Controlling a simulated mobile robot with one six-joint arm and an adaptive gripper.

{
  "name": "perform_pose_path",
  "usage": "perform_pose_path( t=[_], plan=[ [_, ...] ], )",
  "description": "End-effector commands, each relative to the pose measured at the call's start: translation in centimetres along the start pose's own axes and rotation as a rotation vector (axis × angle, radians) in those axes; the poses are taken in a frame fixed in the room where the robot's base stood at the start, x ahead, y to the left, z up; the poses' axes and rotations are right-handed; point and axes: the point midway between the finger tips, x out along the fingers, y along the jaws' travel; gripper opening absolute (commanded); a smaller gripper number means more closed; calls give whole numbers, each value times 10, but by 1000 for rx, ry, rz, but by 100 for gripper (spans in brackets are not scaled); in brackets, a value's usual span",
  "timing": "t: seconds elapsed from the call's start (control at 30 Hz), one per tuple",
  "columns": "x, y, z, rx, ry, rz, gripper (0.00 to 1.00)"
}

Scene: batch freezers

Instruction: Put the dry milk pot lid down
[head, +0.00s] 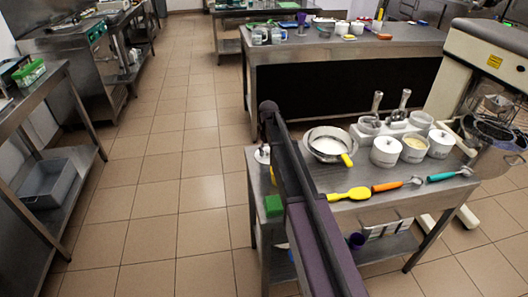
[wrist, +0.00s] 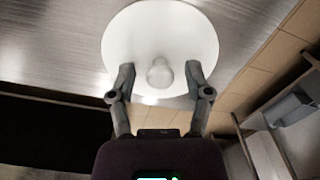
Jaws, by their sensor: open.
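A round white lid (wrist: 160,30) with a pale round knob (wrist: 159,73) lies on a brushed metal surface (wrist: 75,48) in the wrist view. My gripper (wrist: 160,74) is open, with one finger on each side of the knob and visible gaps between. In the head view my gripper's fingers are hidden behind my arm. A small white item (head: 261,155) shows at the left edge of the near table (head: 345,207), partly hidden by my arm; it may be this lid. White pots (head: 386,152) stand on the table's right side; I cannot tell which holds dry milk.
A sieve bowl (head: 328,146) and yellow, orange and teal utensils (head: 398,185) lie on the near table. A green block (head: 273,206) is close to my arm. A large machine (head: 484,80) stands right. The tiled floor (head: 175,190) at left is clear.

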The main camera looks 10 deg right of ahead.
Motion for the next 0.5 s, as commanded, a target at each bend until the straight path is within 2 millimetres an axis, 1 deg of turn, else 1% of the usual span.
perform_pose_path(
  t=[0.27,0.5],
  plan=[
    [-6,0,0,0,0,0,65],
    [-20,0,0,0,0,0,65]
  ],
)
